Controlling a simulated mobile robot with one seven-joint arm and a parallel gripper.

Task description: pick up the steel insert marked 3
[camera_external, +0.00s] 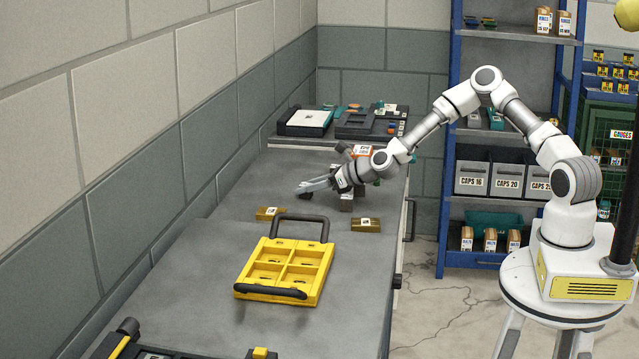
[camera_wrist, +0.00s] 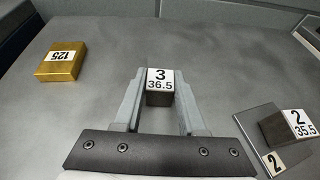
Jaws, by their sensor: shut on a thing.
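The steel insert marked 3 (camera_wrist: 158,97) is a small dark block with a white label reading 3 and 36.5 on top. In the wrist view it sits between the two grey fingers of my gripper (camera_wrist: 160,90), which is shut on it near the fingertips. In the external view my gripper (camera_external: 314,185) is low over the bench, pointing left toward the wall. A dark block shows just below the fingertips there, but its label cannot be read. I cannot tell whether the insert is clear of the bench.
An insert marked 2 (camera_wrist: 287,127) sits by a plate labelled 2 at right. A brass block marked 125 (camera_wrist: 62,62) lies at left. A second brass block (camera_external: 366,225) and a yellow four-compartment tray (camera_external: 240,289) with black handles are nearer the external camera.

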